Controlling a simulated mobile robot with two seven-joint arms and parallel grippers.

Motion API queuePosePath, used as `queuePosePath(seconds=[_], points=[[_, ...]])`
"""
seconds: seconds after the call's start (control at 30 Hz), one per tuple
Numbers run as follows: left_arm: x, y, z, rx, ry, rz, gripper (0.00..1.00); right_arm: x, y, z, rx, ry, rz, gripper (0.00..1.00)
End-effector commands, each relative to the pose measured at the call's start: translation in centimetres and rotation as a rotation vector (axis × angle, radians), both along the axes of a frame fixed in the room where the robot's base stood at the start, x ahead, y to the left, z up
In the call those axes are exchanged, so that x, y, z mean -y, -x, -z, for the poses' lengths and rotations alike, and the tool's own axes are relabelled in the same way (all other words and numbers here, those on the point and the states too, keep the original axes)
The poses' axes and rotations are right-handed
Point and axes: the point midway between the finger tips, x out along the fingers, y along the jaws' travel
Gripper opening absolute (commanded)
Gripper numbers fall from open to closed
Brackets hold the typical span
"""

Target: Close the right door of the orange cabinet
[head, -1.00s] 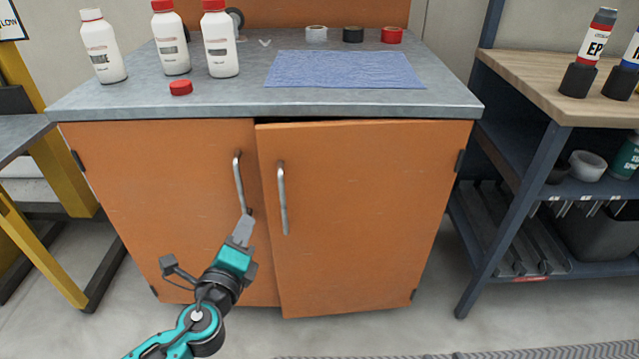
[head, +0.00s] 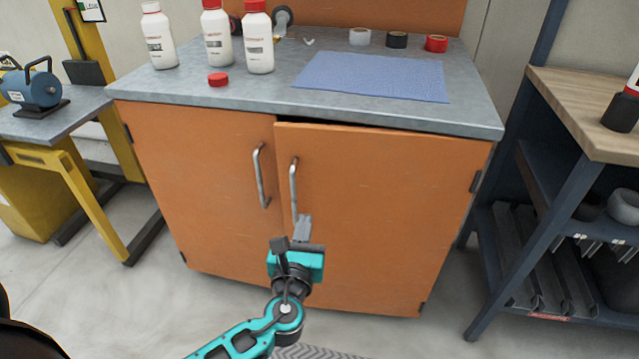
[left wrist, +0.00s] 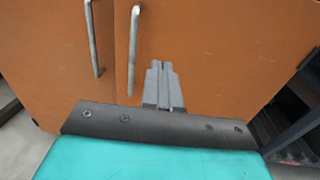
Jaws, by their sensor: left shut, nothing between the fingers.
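The orange cabinet has a left door (head: 205,190) and a right door (head: 385,205), each with a metal bar handle. The left door looks shut. The right door stands slightly ajar, with a dark gap along its top edge. My left gripper (head: 303,222) is shut and empty, in front of the right door just below the right handle (head: 294,185). In the left wrist view the shut fingers (left wrist: 162,70) point at the right door (left wrist: 220,50), right of its handle (left wrist: 134,45). I cannot tell whether the fingertips touch the door. My right gripper is not in view.
The grey countertop (head: 230,95) holds white bottles, a red cap (head: 218,79), a blue mat (head: 370,77) and tape rolls. A dark-framed shelf bench (head: 525,200) stands close on the right. A yellow-framed bench (head: 75,180) stands on the left. The floor between is clear.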

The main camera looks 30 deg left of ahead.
Motion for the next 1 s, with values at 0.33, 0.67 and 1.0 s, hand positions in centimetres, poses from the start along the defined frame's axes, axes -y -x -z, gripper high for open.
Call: queuePosePath(seconds=[0.33,0.67,1.0], points=[[-2.4,-6.7,0.0,0.005,0.001,-0.002,0.0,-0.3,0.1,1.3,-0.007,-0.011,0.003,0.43],[-4.1,-11.5,0.1,0.002,0.002,0.0,0.0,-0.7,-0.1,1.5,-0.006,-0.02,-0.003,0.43],[-4.3,-12.3,0.0,0.001,0.004,0.001,0.0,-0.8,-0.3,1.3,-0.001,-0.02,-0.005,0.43]])
